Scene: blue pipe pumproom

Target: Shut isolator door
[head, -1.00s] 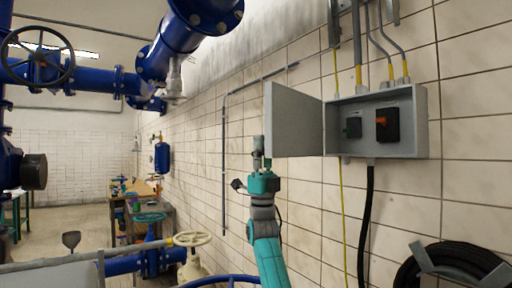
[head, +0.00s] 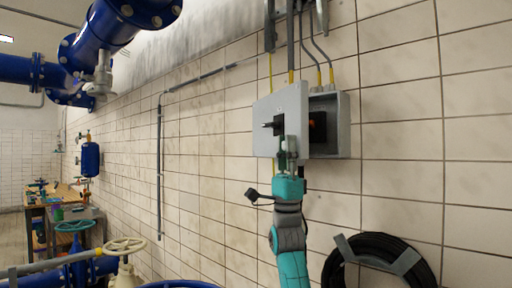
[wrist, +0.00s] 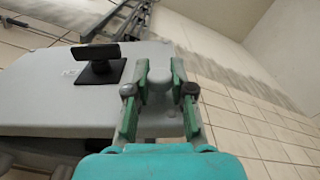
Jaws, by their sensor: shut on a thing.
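The isolator box (head: 343,125) is a light grey cabinet on the tiled wall. Its grey door (head: 265,112) stands partly open, covering the box's left part and leaving the right part exposed. A black handle (head: 272,126) sits on the door's outer face; it also shows in the wrist view (wrist: 100,62). My gripper (head: 288,152) is at the door's lower right edge. A dark switch with orange (head: 318,124) shows inside the box.
Conduits (head: 316,58) enter the box from above. A coiled black hose (head: 380,262) hangs on the wall at lower right. A cream handwheel (head: 124,246) and blue pipes stand at lower left.

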